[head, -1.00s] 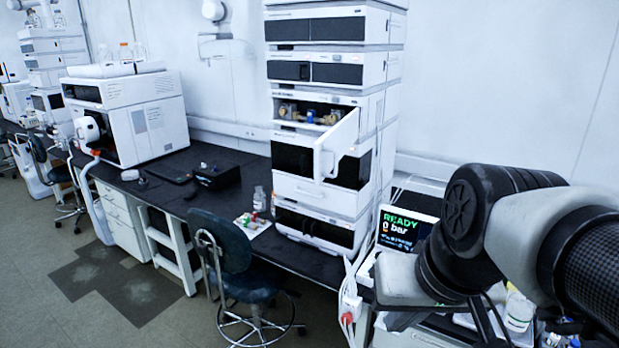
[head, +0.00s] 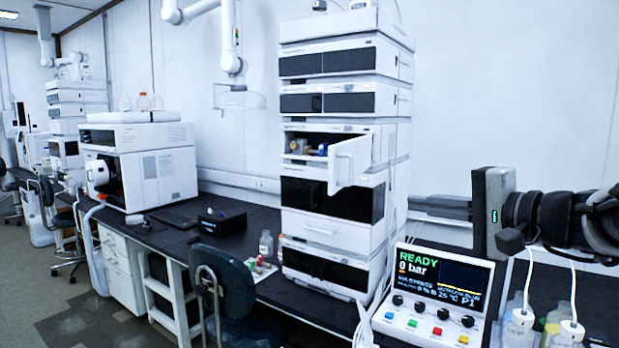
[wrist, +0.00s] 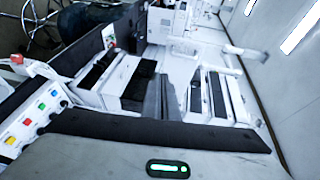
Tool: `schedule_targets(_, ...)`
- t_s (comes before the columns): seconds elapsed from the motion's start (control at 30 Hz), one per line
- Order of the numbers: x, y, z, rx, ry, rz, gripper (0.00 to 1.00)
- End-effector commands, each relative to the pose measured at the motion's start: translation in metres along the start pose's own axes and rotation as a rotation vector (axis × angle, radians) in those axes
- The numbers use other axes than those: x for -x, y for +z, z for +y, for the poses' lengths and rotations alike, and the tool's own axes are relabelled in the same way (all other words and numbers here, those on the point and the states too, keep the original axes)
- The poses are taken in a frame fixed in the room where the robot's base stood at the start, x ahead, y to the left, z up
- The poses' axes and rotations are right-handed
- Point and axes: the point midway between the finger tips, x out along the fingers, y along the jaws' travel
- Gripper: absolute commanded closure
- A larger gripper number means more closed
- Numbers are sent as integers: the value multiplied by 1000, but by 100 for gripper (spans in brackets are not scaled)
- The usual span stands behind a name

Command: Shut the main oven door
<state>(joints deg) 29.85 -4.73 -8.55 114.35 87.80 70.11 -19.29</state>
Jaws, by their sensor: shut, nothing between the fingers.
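The main oven door (head: 347,163) is a white panel on the middle module of the tall instrument stack in the head view. It stands open, swung outward from the right side of a lit compartment (head: 305,150) with small brass and blue parts inside. My gripper (head: 418,207) is at the right, apart from the door and pointing left towards the stack. In the wrist view my gripper (wrist: 164,95) shows as two dark fingers close together, shut and empty. The stack (wrist: 125,85) lies sideways there, and I cannot make out the door clearly.
A control panel reading READY 0 bar (head: 433,300) stands below my gripper, with capped bottles (head: 520,325) to its right. The black bench (head: 270,212) carries a small bottle and a black box. A chair (head: 222,285) stands in front.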

Motion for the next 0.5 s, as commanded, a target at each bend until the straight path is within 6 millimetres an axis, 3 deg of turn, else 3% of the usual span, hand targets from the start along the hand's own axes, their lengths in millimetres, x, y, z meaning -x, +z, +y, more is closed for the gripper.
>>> schedule_targets(0.1,5,-15,-29,-6,-98,37,100)
schedule_targets(0.27,-3,-19,-38,-10,-126,46,100)
schedule_targets(0.5,-47,-20,-43,-10,-124,42,100)
